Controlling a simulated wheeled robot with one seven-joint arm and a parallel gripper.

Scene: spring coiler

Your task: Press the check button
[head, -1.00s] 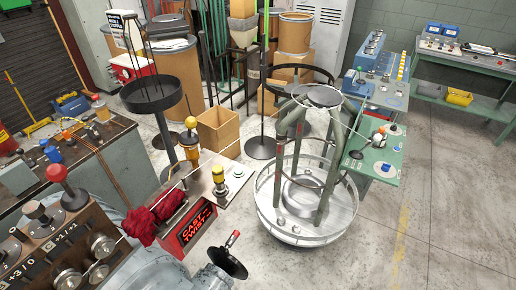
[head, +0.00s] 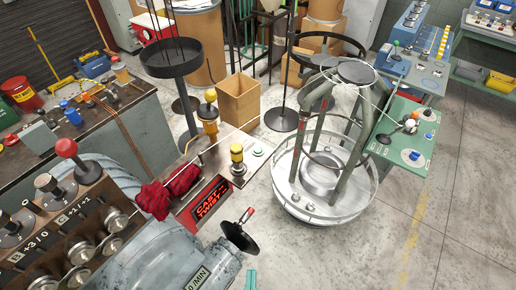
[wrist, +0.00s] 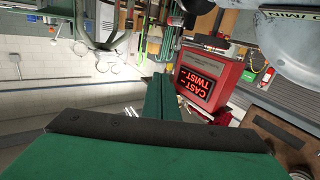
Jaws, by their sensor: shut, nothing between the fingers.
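The red display box reading "CAST" and "TWIST" (head: 211,203) stands at the front of a pale bench top in the head view. A small round green-and-white button (head: 259,150) lies on that top, right of a yellow-capped post (head: 237,158); no label on it is legible, so I cannot tell if it is the check button. My gripper (wrist: 160,80) is shut and empty in the wrist view, its green fingers together. The display box (wrist: 202,85) appears upside down there, right of the fingertips. The button is not discernible there. A teal fingertip shows at the head view's bottom edge.
A black handwheel with a red handle (head: 240,236) stands in front of the display box. Red cloth (head: 170,192) lies left of it. A round wire stand (head: 320,185) is to the right. A lever console (head: 75,225) fills the lower left. Floor at lower right is clear.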

